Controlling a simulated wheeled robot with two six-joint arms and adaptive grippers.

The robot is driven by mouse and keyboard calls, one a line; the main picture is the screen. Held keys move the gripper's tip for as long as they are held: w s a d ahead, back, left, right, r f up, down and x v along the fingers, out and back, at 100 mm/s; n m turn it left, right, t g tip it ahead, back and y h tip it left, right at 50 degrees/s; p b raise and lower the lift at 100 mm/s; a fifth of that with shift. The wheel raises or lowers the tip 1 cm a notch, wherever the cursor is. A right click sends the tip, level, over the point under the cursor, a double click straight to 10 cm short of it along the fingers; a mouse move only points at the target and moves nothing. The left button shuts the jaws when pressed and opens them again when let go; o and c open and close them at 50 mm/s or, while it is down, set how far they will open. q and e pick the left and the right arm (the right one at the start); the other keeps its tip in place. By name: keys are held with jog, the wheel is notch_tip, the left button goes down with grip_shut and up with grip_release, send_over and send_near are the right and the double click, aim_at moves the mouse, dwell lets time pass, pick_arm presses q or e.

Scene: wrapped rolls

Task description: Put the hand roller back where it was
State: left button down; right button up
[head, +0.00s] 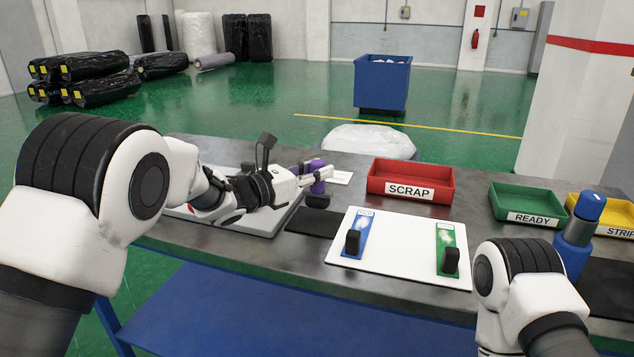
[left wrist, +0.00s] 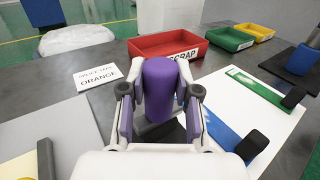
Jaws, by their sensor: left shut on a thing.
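A purple upright cylinder, apparently the hand roller (head: 319,174), is between the fingers of my left gripper (head: 314,178). In the left wrist view the purple roller (left wrist: 160,82) sits between the fingertips of the left gripper (left wrist: 158,100), which is shut on it. A dark part shows below it in the head view. Whether its bottom touches the table is hidden. A black mat (head: 312,222) lies on the table just in front of it, empty where it shows. My right arm shows at the lower right of the head view, but its gripper is not in view.
A white board (head: 400,243) holds a blue strip (head: 359,233) and a green strip (head: 446,240), each with a black block. A red SCRAP tray (head: 410,181), green READY tray (head: 526,206) and yellow tray (head: 603,210) stand behind. A blue bottle-like object (head: 575,245) stands right. A card (left wrist: 95,76) lies left of the roller.

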aim_at(312, 186)
pick_arm(q)
notch_tip(312, 186, down, 3)
jog(key=shift+f, duration=0.2)
jog(key=shift+f+b, duration=0.15)
jog(key=shift+b, duration=0.15)
jog(key=c, duration=0.8)
grip_release()
jog(key=shift+c, duration=0.2)
jog(key=shift+r+p, duration=0.2)
jog(key=shift+p, duration=0.1)
jog(key=shift+s+a, duration=0.15)
jog(key=shift+a, duration=0.05)
jog(key=b+v, duration=0.1)
jog(key=v, duration=1)
jog(key=shift+s+a, duration=0.2)
jog(key=shift+s, duration=0.1)
